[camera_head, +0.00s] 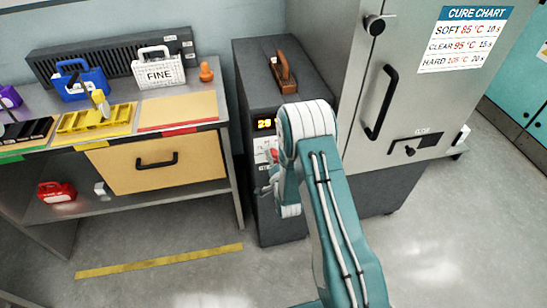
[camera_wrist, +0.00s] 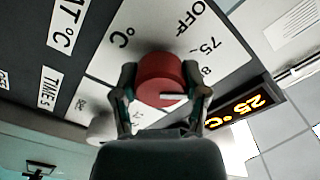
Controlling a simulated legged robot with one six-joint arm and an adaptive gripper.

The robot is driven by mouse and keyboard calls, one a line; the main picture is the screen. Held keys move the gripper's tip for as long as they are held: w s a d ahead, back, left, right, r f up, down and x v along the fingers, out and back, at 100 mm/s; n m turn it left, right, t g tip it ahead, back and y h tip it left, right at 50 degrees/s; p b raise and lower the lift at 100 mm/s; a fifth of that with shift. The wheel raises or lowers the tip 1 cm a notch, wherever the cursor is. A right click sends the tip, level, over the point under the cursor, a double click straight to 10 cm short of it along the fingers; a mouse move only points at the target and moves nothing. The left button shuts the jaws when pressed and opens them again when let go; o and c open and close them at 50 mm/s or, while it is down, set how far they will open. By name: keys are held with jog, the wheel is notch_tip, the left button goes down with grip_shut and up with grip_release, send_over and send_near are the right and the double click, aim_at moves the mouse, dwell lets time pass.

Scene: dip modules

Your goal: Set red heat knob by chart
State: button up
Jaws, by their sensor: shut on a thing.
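The red heat knob (camera_wrist: 161,80) sits on a white dial plate with markings OFF, 75 and more. My gripper (camera_wrist: 160,95) is shut on the red knob, one finger on each side. A white pointer line shows on the knob face, at its lower right. In the head view the red knob (camera_head: 273,155) is partly hidden by my gripper (camera_head: 270,178) and arm. The display (camera_wrist: 243,107) glows orange and reads 25 °C. The cure chart (camera_head: 465,38) on the cabinet door lists SOFT 85 °C, CLEAR 95 °C and HARD 105 °C, with times beside them.
A second, pale knob (camera_wrist: 102,128) is beside the red one, near a TIME label. A brown-handled tool (camera_head: 284,75) lies on top of the dark control unit (camera_head: 250,72). The cabinet door (camera_head: 400,70) has a black handle. A workbench with coloured bins stands at left.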

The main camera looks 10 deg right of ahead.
jog(key=shift+m, duration=1.6)
jog(key=shift+d, duration=0.1)
jog(key=o, duration=1.1)
jog(key=shift+o, duration=0.2)
jog(key=s, duration=1.2)
jog(key=shift+w, duration=0.1)
